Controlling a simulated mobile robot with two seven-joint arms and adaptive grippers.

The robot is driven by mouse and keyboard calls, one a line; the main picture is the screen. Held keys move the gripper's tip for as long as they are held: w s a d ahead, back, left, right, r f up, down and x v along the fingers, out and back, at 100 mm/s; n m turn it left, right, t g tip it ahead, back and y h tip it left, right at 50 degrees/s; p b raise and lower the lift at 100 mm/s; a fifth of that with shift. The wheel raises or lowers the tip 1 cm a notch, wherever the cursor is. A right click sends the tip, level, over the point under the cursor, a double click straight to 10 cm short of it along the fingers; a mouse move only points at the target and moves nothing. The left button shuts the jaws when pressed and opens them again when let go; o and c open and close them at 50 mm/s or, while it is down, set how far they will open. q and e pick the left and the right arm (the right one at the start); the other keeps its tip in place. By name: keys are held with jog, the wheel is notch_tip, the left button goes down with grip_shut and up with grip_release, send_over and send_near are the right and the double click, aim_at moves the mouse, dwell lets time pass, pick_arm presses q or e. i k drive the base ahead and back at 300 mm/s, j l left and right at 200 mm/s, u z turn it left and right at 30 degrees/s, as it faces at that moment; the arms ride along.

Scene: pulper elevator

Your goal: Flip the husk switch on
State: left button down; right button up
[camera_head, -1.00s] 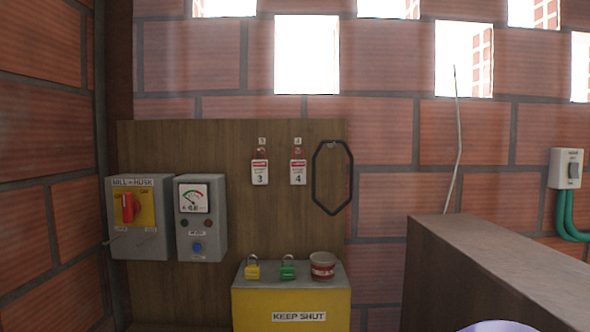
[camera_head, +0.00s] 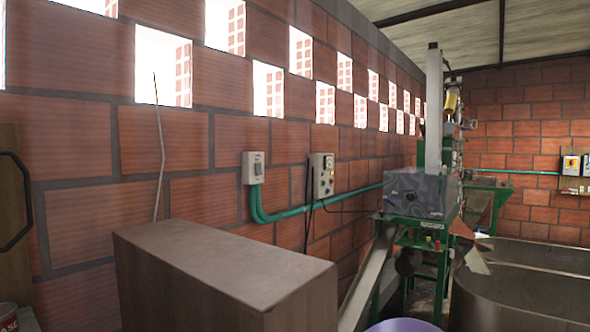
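No switch in view carries a label I can read as husk. A small light-grey wall switch (camera_head: 253,168) with a dark rocker is fixed to the brick wall above green conduit. Right of it, a grey control box (camera_head: 322,175) with several small buttons or lamps is on the same wall. The box marked MILL - HUSK from the earlier frame is outside this view. Neither of my grippers is in view.
A brown wooden block (camera_head: 225,262) stands in front of the wall switch. A green-framed machine (camera_head: 420,195) with a sloping metal chute (camera_head: 370,275) is to the right. Large grey tanks (camera_head: 530,285) fill the lower right. A thin pale rod (camera_head: 161,150) rises behind the block.

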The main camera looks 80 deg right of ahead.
aim_at(258, 171)
jog(key=z, duration=2.35)
jog(key=k, duration=0.65)
jog(key=u, duration=2)
jog(key=l, duration=0.85)
jog(key=k+l, duration=0.1)
jog(key=l, duration=0.7)
